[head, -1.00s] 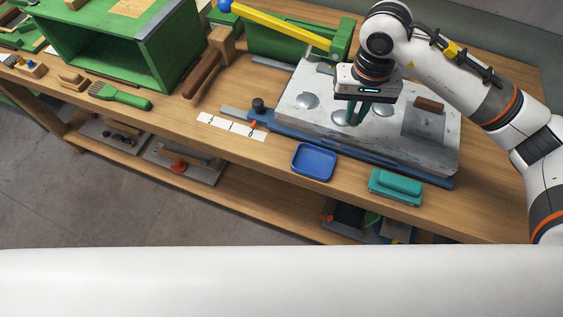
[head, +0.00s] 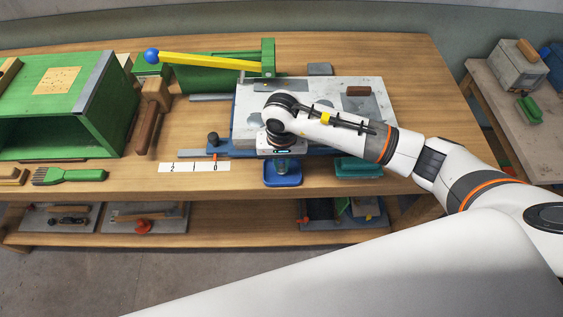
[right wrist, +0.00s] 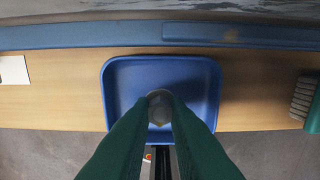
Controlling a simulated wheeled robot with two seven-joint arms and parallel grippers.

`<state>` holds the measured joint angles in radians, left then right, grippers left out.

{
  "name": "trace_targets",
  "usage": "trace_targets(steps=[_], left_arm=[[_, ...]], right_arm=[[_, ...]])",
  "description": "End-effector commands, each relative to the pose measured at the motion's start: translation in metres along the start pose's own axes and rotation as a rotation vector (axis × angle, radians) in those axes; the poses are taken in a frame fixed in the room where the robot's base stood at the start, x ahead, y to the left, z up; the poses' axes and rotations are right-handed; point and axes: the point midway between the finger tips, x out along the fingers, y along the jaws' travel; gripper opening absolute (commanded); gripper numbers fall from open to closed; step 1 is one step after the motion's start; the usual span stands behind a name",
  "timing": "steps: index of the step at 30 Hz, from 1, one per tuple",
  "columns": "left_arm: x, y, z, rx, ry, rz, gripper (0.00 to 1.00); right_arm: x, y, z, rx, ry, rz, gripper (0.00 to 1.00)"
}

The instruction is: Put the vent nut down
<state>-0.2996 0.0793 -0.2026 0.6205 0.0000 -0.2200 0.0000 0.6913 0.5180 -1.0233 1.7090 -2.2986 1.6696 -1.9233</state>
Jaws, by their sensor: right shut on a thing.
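My right gripper (head: 283,165) is over the blue tray (head: 270,181) near the front edge of the bench. In the right wrist view its two green fingers (right wrist: 159,108) are shut on a small grey round piece, the vent nut (right wrist: 160,95). The nut shows against the floor of the blue tray (right wrist: 118,75). I cannot tell whether the nut touches the tray. In the head view the nut is hidden by the gripper. My left gripper is in neither view.
A grey metal slab (head: 245,112) lies on a blue base behind the tray. A teal brush (head: 358,167) is right of the tray, and a white number strip (head: 194,167) is to its left.

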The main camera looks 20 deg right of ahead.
Motion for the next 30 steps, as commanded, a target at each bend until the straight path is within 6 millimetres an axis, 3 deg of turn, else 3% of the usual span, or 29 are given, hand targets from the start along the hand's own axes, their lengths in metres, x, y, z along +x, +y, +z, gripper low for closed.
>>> trace_targets(steps=[3, 14, 15, 19, 30], left_arm=[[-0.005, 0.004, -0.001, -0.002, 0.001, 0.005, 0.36], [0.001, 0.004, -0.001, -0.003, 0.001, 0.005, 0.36], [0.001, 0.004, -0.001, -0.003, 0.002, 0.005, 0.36], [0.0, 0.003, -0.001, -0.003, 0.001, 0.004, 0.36], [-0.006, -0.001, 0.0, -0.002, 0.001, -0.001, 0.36]], right_arm=[[0.012, 0.0, 0.0, 0.001, 0.001, -0.001, 0.0], [0.018, 0.0, 0.0, -0.001, -0.002, 0.0, 0.0], [0.018, 0.0, 0.0, -0.001, -0.001, 0.0, 0.17], [0.017, 0.0, 0.0, 0.0, -0.001, 0.0, 0.37], [0.011, 0.0, 0.0, 0.0, 0.0, 0.0, 0.37]])
